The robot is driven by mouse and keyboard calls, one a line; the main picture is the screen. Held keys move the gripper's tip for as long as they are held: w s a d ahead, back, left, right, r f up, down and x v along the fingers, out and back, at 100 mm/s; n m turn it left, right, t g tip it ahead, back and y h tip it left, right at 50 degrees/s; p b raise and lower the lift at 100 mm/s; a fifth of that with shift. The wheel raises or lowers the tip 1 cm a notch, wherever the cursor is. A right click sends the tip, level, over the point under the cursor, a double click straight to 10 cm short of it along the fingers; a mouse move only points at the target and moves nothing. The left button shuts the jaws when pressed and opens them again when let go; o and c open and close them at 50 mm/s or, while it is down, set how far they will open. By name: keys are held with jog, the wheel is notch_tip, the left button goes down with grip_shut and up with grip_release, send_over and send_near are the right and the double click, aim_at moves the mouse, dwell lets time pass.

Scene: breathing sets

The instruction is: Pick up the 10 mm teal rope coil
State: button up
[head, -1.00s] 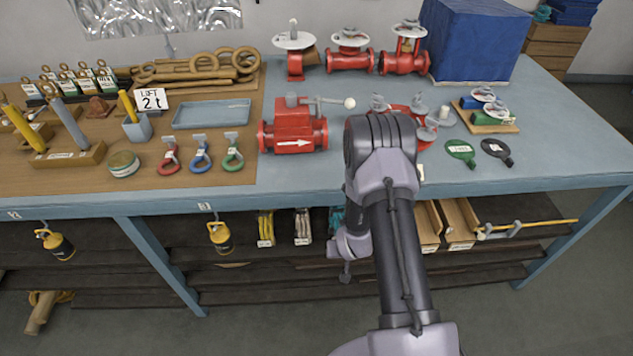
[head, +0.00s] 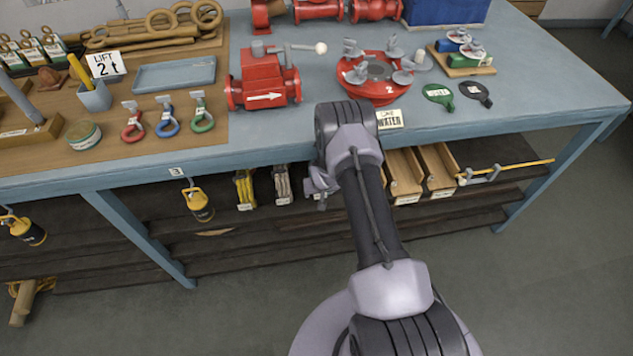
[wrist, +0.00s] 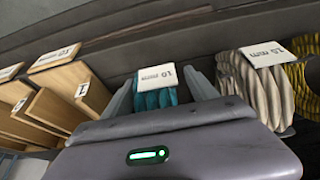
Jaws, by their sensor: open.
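The teal rope coil (wrist: 158,98) shows in the wrist view, with a white tag (wrist: 157,79) reading 10 mm over its upper part. My gripper (wrist: 157,77) is open, with one finger on the left of the coil and one on the right. Gaps show between the fingers and the coil. The gripper's body hides the coil's near part.
A pale rope coil (wrist: 255,90) and a yellow one (wrist: 297,85) lie to the right in the wrist view. Wooden bins (wrist: 62,105) stand to the left. The workbench top (head: 330,135) is above this shelf in the head view.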

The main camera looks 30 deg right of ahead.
grip_shut()
jog(key=shift+w, duration=0.1)
dwell(0.3)
